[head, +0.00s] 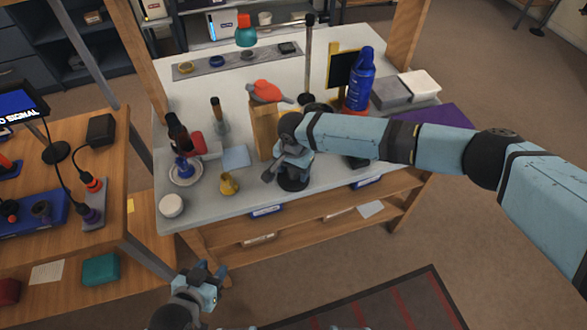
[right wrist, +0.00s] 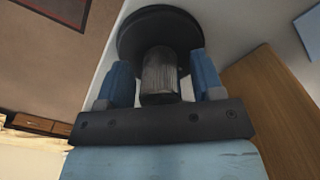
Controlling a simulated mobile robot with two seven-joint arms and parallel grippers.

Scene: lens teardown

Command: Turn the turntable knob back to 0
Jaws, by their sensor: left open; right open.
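The turntable is a dark round disc (right wrist: 158,30) in the right wrist view. A grey ribbed knob (right wrist: 160,75) stands on it. My right gripper (right wrist: 160,64) has its two blue fingers apart, one on each side of the knob, with a visible gap on both sides. In the head view the right gripper (head: 292,165) points down over the turntable's dark base (head: 292,184) near the bench's front edge, and hides the knob. No 0 mark is readable. My left gripper (head: 208,287) is open and empty, low in front of the bench, away from everything.
On the light bench top (head: 215,110), a wooden block (head: 264,130) with a red-topped item stands just left of the right gripper. A yellow cup (head: 229,183) and white bowl (head: 171,205) sit further left. A blue bottle (head: 361,80) stands behind my right arm.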

